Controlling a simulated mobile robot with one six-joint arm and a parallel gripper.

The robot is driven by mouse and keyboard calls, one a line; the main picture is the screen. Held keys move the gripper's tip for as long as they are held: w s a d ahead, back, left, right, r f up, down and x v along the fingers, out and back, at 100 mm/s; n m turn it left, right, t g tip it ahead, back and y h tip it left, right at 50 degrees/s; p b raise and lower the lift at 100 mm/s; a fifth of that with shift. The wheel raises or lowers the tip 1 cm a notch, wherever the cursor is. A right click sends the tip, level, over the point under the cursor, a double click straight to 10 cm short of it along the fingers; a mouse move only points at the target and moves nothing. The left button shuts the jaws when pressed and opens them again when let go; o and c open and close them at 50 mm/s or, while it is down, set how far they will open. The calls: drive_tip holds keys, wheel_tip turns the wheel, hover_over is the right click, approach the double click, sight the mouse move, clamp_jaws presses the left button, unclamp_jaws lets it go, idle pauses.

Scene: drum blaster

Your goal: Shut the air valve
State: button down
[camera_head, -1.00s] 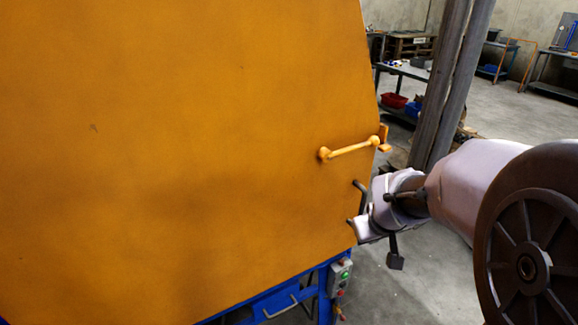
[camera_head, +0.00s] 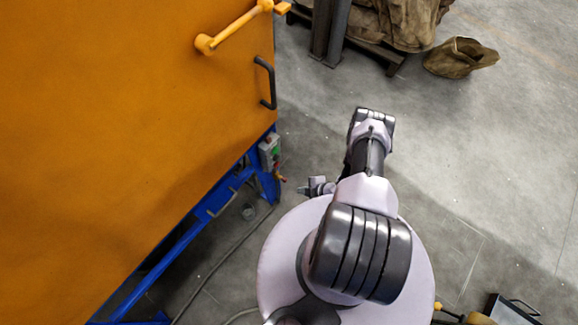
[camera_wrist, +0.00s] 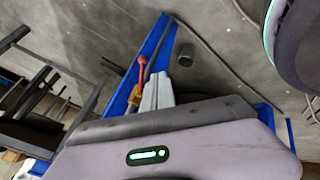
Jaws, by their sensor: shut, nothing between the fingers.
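The air valve shows as a small red and yellow fitting (camera_head: 281,179) under the control box, at the right end of the blue frame. In the wrist view its red lever (camera_wrist: 142,68) stands beside a yellow part (camera_wrist: 133,96). My gripper (camera_wrist: 157,80) shows there as light grey fingers, shut and empty, just right of the lever in the picture. I cannot tell whether they touch it. In the head view my gripper (camera_head: 310,186) is small, right of the valve and partly hidden behind my arm. The lever's exact angle to its pipe is unclear.
The orange cabinet (camera_head: 110,130) with its yellow handle (camera_head: 232,30) and black handle (camera_head: 265,82) fills the left. A grey control box (camera_head: 269,151) sits on the blue frame (camera_head: 195,222). A hose (camera_head: 215,268) lies on the floor. Open floor (camera_head: 500,170) is at the right.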

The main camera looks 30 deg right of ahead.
sight(286, 180)
drive_tip(key=w+a+f+b, duration=0.2)
drive_tip(key=w+f+b, duration=0.4)
drive_tip(key=w, duration=0.2)
drive_tip(key=shift+f+b, duration=0.35)
drive_tip(key=shift+f, duration=0.05)
drive_tip(key=shift+w+d+r+n+h+p, duration=0.15)
drive_tip(key=shift+n+h+p, duration=0.15)
drive_tip(key=shift+h+p, duration=0.35)
drive_tip(key=shift+d+r+p, duration=0.15)
drive_tip(key=shift+d+p, duration=0.1)
drive_tip(key=shift+p, duration=0.25)
drive_tip(key=shift+w+d+r+p, duration=0.15)
drive_tip(key=shift+d+r+p, duration=0.1)
drive_tip(key=shift+p, duration=0.15)
drive_tip(key=shift+w+d+r+t+h+p, duration=0.25)
drive_tip(key=shift+d+r+t+h+p, duration=0.25)
drive_tip(key=shift+d+r+h+p, duration=0.1)
drive_tip(key=shift+r, duration=0.25)
idle(0.8)
